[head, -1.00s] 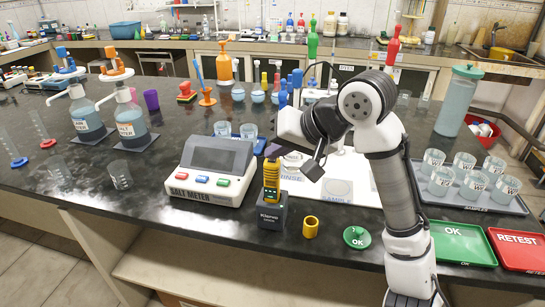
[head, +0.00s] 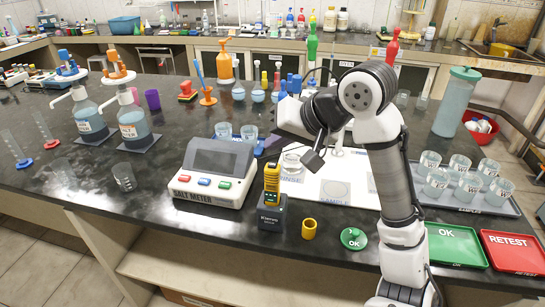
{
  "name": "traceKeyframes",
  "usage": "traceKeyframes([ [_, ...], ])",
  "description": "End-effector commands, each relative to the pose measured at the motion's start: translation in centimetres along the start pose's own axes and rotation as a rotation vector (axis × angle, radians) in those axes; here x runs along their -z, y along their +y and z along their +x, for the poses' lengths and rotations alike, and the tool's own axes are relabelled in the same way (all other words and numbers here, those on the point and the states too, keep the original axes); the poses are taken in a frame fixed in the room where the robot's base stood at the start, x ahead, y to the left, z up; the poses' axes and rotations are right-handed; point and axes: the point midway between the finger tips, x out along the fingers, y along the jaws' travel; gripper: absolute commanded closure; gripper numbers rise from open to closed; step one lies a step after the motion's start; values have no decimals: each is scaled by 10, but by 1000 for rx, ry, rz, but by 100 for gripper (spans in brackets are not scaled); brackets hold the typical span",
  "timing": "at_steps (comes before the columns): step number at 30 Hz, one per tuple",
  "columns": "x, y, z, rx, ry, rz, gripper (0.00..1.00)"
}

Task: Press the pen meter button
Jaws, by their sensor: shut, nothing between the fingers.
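The yellow pen meter (head: 271,179) stands upright in a black holder (head: 271,214) near the bench's front edge. Its top end is in plain sight; the button is too small to make out. My gripper (head: 313,160) is shut and empty. It hangs above and to the right of the pen meter, apart from it in the picture, with its tips partly hidden by its own body.
The salt meter (head: 215,172) stands just left of the pen meter. A tray (head: 470,203) of several cups is at right.

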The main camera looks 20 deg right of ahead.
Motion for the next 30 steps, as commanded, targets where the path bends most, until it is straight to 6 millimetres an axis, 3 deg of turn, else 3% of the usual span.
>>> traceKeyframes([
  [8,16,-16,-22,0,0,1,100],
  [30,16,-16,-22,0,0,0,100],
])
